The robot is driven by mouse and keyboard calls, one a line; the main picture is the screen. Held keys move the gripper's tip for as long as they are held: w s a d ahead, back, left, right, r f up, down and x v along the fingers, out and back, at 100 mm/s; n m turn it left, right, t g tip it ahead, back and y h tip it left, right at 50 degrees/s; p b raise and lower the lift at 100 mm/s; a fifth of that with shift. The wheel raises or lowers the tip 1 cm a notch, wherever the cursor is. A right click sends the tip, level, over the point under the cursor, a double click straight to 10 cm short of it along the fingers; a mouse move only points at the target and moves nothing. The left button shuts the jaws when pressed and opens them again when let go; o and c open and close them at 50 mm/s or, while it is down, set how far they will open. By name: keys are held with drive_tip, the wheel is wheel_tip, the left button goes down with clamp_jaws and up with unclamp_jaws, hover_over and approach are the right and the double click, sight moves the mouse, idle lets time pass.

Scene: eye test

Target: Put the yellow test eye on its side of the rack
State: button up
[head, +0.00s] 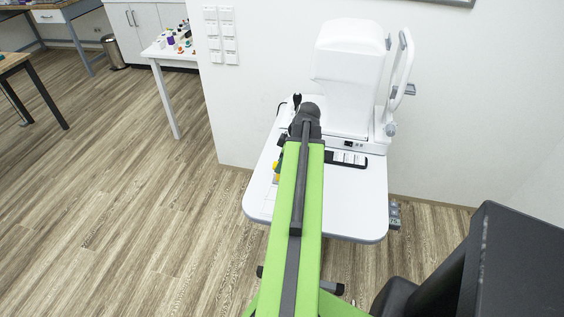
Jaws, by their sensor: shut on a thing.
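My gripper (305,117) is at the far end of my green arm, over the white table (350,215) and in front of the white eye instrument. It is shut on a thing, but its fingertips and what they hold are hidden.
The white eye instrument (349,75) fills the back of the table against the wall. The table's front right is bare. A black chair (510,260) stands at the lower right. A side table (170,52) with small coloured things is at the back left. The floor at left is clear.

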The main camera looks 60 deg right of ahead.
drive_tip(key=o, duration=1.1)
drive_tip(key=p+v, duration=1.6)
drive_tip(key=v, duration=0.1)
drive_tip(key=shift+s+d+r, duration=0.1)
drive_tip(key=shift+r, duration=0.15)
